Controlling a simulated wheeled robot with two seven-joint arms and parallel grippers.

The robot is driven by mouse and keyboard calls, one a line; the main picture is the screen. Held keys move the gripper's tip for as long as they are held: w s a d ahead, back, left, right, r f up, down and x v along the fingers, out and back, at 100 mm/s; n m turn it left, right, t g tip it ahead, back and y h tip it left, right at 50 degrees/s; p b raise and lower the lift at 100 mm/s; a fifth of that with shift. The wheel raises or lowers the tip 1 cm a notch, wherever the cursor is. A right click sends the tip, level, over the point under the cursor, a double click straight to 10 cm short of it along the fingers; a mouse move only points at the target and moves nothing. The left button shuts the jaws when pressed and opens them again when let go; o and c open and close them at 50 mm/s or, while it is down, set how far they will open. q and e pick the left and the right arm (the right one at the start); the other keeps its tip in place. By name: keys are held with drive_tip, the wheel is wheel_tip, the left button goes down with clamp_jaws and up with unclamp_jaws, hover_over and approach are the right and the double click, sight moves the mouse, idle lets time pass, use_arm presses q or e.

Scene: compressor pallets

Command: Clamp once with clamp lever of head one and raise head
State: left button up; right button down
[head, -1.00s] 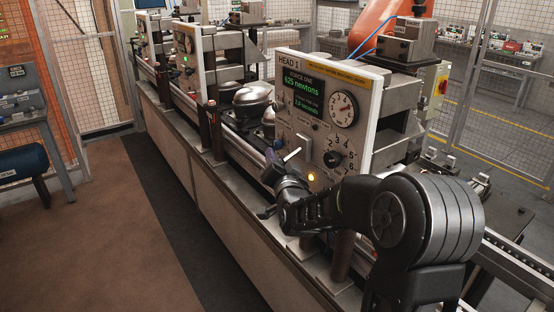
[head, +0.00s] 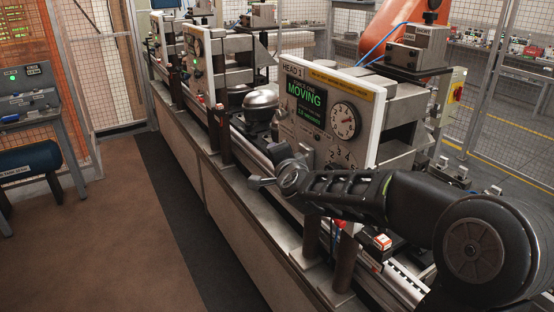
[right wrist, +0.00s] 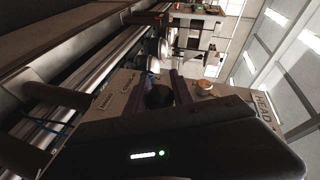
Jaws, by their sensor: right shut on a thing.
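The head one panel (head: 318,115) is a pale upright plate marked HEAD 1. Its green display (head: 306,96) reads MOVING, and a round dial gauge (head: 344,121) sits beside it. My right gripper (head: 274,165) is at the panel's lower left, its arm crossing the panel's lower part. In the right wrist view, a dark round knob (right wrist: 158,96) sits between the two fingers; I take it for the clamp lever's end. The gripper is shut on it. The rest of the lever is mostly hidden by my gripper. My left gripper is not in view.
A silver domed compressor (head: 260,103) stands on the line left of the panel. More heads (head: 196,50) stand farther back. A small red and white box (head: 381,242) lies below my right arm. The brown floor (head: 110,230) at left is clear.

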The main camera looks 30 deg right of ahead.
drive_tip(key=shift+d+r+m+y, duration=0.2)
drive_tip(key=shift+r+m+y, duration=0.3)
drive_tip(key=shift+r+m, duration=0.2)
drive_tip(key=c, duration=1.1)
unclamp_jaws()
drive_tip(key=shift+f, duration=0.1)
drive_tip(key=shift+s+p, duration=0.1)
drive_tip(key=shift+p, duration=0.2)
drive_tip(key=p+v, duration=0.1)
drive_tip(key=v, duration=0.6)
drive_tip(key=shift+s+p, duration=0.25)
drive_tip(key=shift+p, duration=0.1)
drive_tip(key=shift+a, duration=0.1)
